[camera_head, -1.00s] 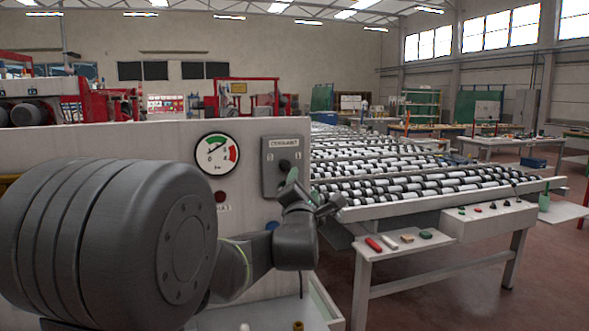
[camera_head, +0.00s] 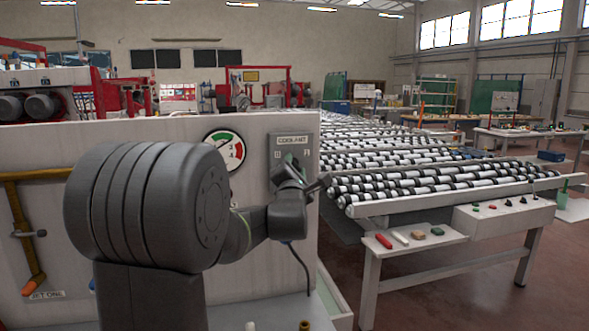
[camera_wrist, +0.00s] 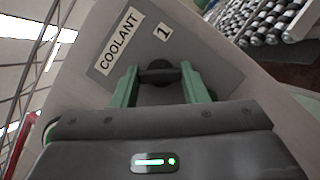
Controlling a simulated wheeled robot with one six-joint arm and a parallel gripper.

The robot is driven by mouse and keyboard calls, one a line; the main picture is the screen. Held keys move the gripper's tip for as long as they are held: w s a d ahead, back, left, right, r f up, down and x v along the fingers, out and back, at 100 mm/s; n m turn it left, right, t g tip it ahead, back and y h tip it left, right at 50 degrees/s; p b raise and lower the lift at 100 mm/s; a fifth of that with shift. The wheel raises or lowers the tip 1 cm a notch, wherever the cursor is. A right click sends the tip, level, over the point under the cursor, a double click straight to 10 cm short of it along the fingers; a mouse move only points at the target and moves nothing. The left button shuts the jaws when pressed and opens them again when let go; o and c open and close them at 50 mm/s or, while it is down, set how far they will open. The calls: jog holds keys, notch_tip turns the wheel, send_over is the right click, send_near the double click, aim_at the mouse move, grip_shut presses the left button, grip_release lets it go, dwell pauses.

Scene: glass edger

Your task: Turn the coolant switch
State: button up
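The coolant switch is a dark knob (camera_wrist: 160,73) on a grey panel box (camera_wrist: 215,65) with a "COOLANT" label (camera_wrist: 120,43) and a "1" mark, tilted in the wrist view. My gripper (camera_wrist: 160,80) has two green fingers set apart, one on each side of the knob. The knob fills most of the gap, and I cannot make out a clear grip on it. In the head view my gripper (camera_head: 297,177) is in front of the box (camera_head: 294,143), low on it, and hides the knob.
A pressure gauge (camera_head: 224,150) is left of the box on the machine panel. A yellow pipe with a handle (camera_head: 27,233) is at far left. A roller conveyor (camera_head: 440,182) and a bench (camera_head: 405,244) with small coloured blocks stand to the right.

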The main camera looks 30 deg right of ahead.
jog(key=shift+c, duration=0.9)
